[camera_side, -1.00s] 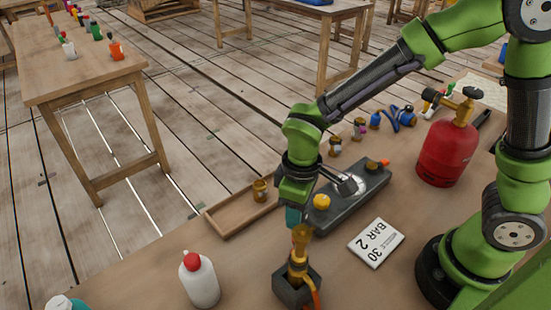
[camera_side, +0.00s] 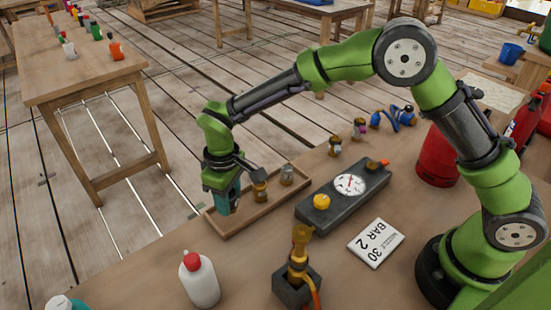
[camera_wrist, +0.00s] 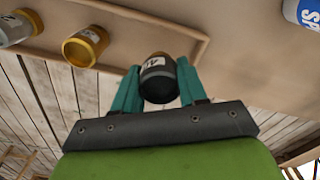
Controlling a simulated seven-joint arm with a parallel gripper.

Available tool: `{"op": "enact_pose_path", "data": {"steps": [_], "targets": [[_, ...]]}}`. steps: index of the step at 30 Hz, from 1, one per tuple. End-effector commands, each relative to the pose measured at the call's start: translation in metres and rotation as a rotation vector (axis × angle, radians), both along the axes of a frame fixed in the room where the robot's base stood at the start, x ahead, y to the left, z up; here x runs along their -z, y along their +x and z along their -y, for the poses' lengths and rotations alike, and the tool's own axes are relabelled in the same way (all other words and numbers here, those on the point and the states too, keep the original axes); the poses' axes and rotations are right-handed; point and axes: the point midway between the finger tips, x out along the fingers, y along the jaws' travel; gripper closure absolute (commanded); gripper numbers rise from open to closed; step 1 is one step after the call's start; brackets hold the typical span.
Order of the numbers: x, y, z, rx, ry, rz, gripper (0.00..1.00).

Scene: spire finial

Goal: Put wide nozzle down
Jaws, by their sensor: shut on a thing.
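My gripper (camera_side: 228,200) is over the left end of the wooden tray (camera_side: 250,217), pointing down. In the wrist view its teal fingers (camera_wrist: 160,68) are shut on a dark nozzle (camera_wrist: 156,86) with a white label, only partly legible; I take it as the wide nozzle. The fingers hide it in the side view, so I cannot tell whether it touches the tray floor. A brass nozzle (camera_side: 259,191) and a grey nozzle (camera_side: 287,174) stand in the tray to the right. They also show in the wrist view, brass (camera_wrist: 85,46) and grey (camera_wrist: 20,28).
A brass torch (camera_side: 300,245) stands upright in a dark block (camera_side: 290,290). A gauge box (camera_side: 335,207) with a yellow button lies right of the tray, near a printed card (camera_side: 376,243). A white bottle (camera_side: 200,283) stands in front; a red cylinder (camera_side: 437,155) is farther right.

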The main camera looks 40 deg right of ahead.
Motion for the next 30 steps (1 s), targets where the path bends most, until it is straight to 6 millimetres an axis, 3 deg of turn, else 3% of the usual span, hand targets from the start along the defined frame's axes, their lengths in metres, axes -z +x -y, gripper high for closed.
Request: {"op": "enact_pose_path", "data": {"steps": [4, 15, 16, 17, 26, 30], "targets": [[0.022, -0.001, 0.0, 0.0, 0.0, -0.002, 0.95], [0.026, -0.001, 0.0, 0.001, 0.0, -0.001, 0.95], [0.026, -0.001, 0.0, 0.001, 0.0, -0.001, 0.55], [0.026, -0.001, 0.0, 0.001, 0.0, -0.001, 0.51], [0.025, -0.001, 0.0, 0.001, 0.001, 0.0, 0.48], [0.014, 0.0, 0.0, 0.001, 0.003, 0.003, 0.48]]}}
